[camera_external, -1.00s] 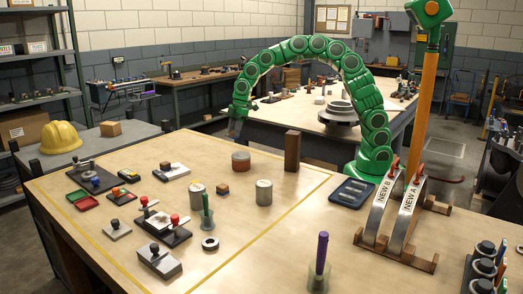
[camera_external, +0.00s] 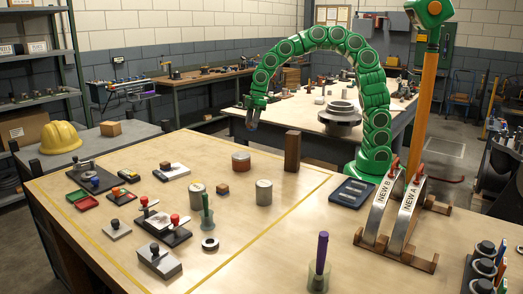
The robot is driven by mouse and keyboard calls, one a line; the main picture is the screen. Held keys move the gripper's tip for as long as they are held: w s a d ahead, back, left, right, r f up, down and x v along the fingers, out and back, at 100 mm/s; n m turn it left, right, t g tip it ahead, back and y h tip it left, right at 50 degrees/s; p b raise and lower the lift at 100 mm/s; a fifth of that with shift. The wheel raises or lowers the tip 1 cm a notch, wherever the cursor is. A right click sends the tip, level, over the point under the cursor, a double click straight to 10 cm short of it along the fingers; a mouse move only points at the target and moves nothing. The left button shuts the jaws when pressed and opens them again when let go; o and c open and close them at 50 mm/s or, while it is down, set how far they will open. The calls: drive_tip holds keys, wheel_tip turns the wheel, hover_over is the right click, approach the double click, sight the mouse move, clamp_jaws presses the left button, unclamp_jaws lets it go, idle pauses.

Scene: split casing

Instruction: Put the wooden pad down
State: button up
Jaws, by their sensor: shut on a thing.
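My gripper (camera_external: 254,116) hangs at the end of the green arm, above and behind the far edge of the wooden worktable (camera_external: 318,228). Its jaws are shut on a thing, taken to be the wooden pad. The pad is too small and too hidden by the jaws to make out its shape. The gripper is well clear of the table top, to the upper left of the upright brown block (camera_external: 292,151).
Cylinders (camera_external: 264,193), a small wooden cube (camera_external: 222,190) and several stamps and trays stand inside the yellow line. A dark tray (camera_external: 352,193) and the NEW A and NEW B frames (camera_external: 407,215) are at right.

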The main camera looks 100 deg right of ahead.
drive_tip(key=w+a+r, duration=0.2)
drive_tip(key=w+a, duration=0.1)
drive_tip(key=w, duration=0.6)
drive_tip(key=n, duration=0.2)
hover_over(180, 170)
drive_tip(key=s, duration=0.3)
drive_tip(key=shift+y, duration=0.3)
drive_tip(key=f, duration=0.8)
drive_tip(key=shift+d, duration=0.4)
drive_tip(key=shift+w+f, duration=0.75)
drive_tip(key=shift+f, duration=0.05)
drive_tip(key=shift+f, duration=0.1)
drive_tip(key=shift+w+f, duration=0.25)
drive_tip(key=shift+f, duration=1.5)
